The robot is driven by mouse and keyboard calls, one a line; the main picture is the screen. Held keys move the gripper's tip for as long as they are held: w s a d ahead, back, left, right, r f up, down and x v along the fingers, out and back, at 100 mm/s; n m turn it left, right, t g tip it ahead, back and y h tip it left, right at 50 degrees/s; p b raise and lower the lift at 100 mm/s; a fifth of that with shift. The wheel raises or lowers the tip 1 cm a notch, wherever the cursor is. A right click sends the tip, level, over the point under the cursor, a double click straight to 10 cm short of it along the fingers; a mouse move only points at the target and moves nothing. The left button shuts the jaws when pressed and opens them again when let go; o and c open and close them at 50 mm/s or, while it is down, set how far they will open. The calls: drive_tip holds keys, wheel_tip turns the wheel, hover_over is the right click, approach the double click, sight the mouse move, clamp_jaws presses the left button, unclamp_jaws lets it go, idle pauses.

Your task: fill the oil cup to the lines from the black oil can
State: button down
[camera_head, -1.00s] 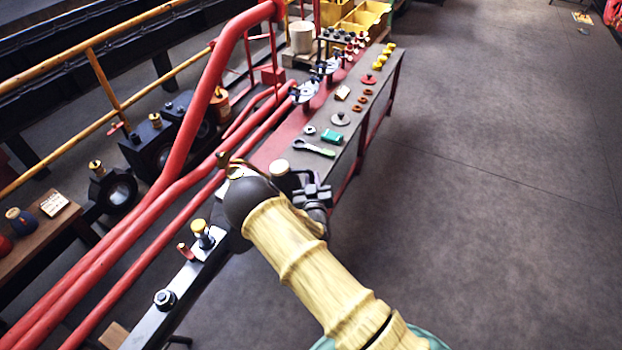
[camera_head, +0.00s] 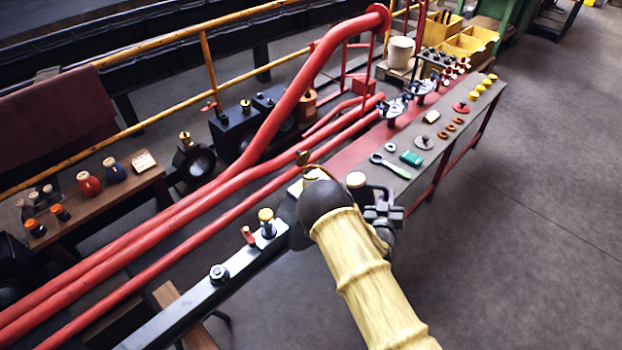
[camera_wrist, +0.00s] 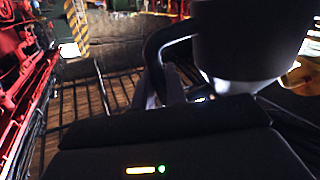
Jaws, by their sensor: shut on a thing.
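My gripper (camera_head: 385,210) is shut on the black oil can (camera_wrist: 250,35), whose dark body and curved handle fill the upper right of the wrist view. In the head view, a cream top (camera_head: 356,180) and a thin brass spout (camera_head: 304,158) show beside my gripper, and my arm hides much of the can. A small cup with a brass-yellow cap (camera_head: 266,220) stands upright on the grey steel rod (camera_head: 215,288), left of my gripper and apart from it. It looks like the oil cup; its lines and oil level are too small to tell.
Red pipes (camera_head: 200,215) run behind the rod. A narrow bench (camera_head: 455,150) to the right carries a spanner (camera_head: 390,166), rings and yellow caps. A wooden bench (camera_head: 95,215) at left holds red and blue jars. The floor (camera_head: 540,220) at right is clear.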

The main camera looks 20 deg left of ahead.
sight(388, 192)
drive_tip(key=shift+w+r, duration=0.1)
drive_tip(key=shift+r, duration=0.1)
drive_tip(key=shift+d+r+p, duration=0.1)
drive_tip(key=shift+r+p, duration=0.35)
drive_tip(key=shift+r, duration=0.05)
drive_tip(key=shift+r+n, duration=0.15)
drive_tip(key=shift+n, duration=0.15)
drive_tip(key=shift+r+p, duration=0.35)
drive_tip(key=shift+r, duration=0.15)
drive_tip(key=shift+r, duration=0.1)
idle(0.3)
drive_tip(key=shift+r+n+p, duration=0.45)
drive_tip(key=shift+r+n, duration=0.05)
drive_tip(key=shift+r, duration=0.05)
